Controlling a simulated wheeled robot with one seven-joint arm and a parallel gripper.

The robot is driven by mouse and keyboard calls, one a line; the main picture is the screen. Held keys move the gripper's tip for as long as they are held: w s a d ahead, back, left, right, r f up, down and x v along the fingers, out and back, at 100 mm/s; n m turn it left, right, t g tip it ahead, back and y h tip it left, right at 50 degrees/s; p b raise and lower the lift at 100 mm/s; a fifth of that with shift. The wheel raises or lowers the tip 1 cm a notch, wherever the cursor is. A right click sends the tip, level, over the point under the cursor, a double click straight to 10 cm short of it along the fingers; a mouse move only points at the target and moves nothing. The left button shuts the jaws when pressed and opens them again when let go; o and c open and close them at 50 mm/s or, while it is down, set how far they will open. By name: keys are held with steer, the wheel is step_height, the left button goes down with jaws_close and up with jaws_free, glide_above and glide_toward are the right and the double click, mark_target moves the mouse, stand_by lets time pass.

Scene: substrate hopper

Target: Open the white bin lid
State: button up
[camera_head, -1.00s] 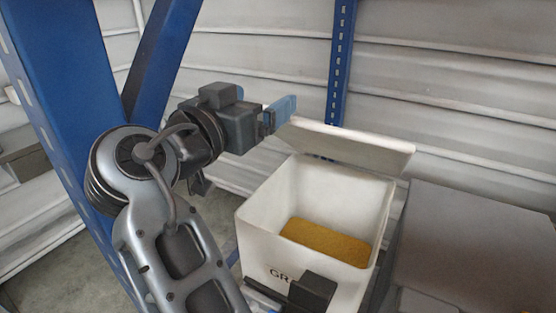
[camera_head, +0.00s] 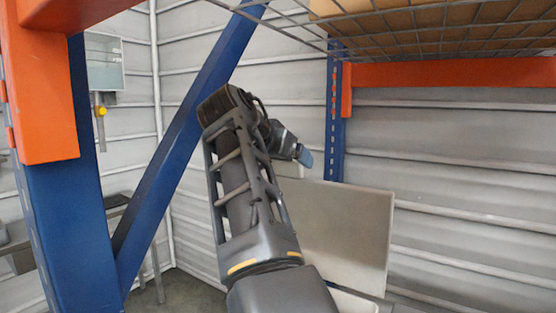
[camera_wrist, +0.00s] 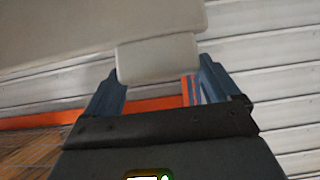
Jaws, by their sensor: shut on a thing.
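The white bin lid (camera_head: 345,235) stands raised, close to upright, in the head view, partly hidden by my arm. In the wrist view the lid (camera_wrist: 100,25) fills the top, and its pale tab (camera_wrist: 158,59) lies between my two blue fingers. My gripper (camera_head: 304,158) is at the lid's upper left edge; it also shows in the wrist view (camera_wrist: 160,68), shut on the lid tab. Only a bit of the white bin (camera_head: 352,302) shows at the bottom edge of the head view; its inside is hidden.
A blue upright (camera_head: 75,200) and slanted brace (camera_head: 185,140) stand left of my arm. An orange beam (camera_head: 455,73) and a wire shelf (camera_head: 440,30) with a brown load hang above right. A ribbed pale wall (camera_head: 470,190) is behind. Free space shows right of the lid.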

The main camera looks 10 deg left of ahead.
steer(key=shift+w+d+f+g, duration=0.15)
steer(key=shift+w+d, duration=0.1)
steer(key=shift+w, duration=0.2)
steer(key=shift+w+d+f+g, duration=0.1)
steer(key=shift+w+d+g, duration=0.1)
steer(key=shift+w, duration=0.25)
steer(key=o, duration=1.2)
steer(key=shift+b+v, duration=0.9)
steer(key=shift+v, duration=3.05)
steer(key=shift+r, duration=0.15)
